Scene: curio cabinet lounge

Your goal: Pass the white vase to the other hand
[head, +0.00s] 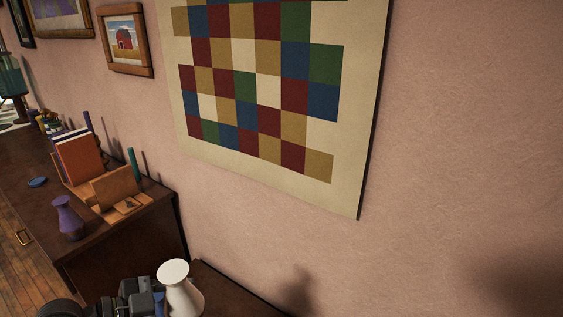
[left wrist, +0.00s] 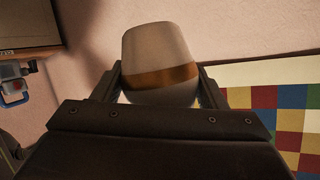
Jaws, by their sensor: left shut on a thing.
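The white vase (head: 175,276) is at the bottom of the head view, with a flared rim on top and a rounded body cut off by the picture edge. My left gripper (head: 158,302) is beside it on its left, partly out of the picture. In the left wrist view, the vase (left wrist: 158,48) sits between the two fingers of my left gripper (left wrist: 160,85), which is shut on it. An orange-brown band crosses the vase there. My right gripper is not recognisable in either view.
A dark cabinet (head: 110,232) at left carries a purple vase (head: 68,218), a wooden holder (head: 113,188) and books (head: 78,158). A patchwork hanging (head: 350,150) covers the wall. Another dark surface (head: 236,291) lies below the vase. A blue-and-grey object (left wrist: 14,82) is unclear.

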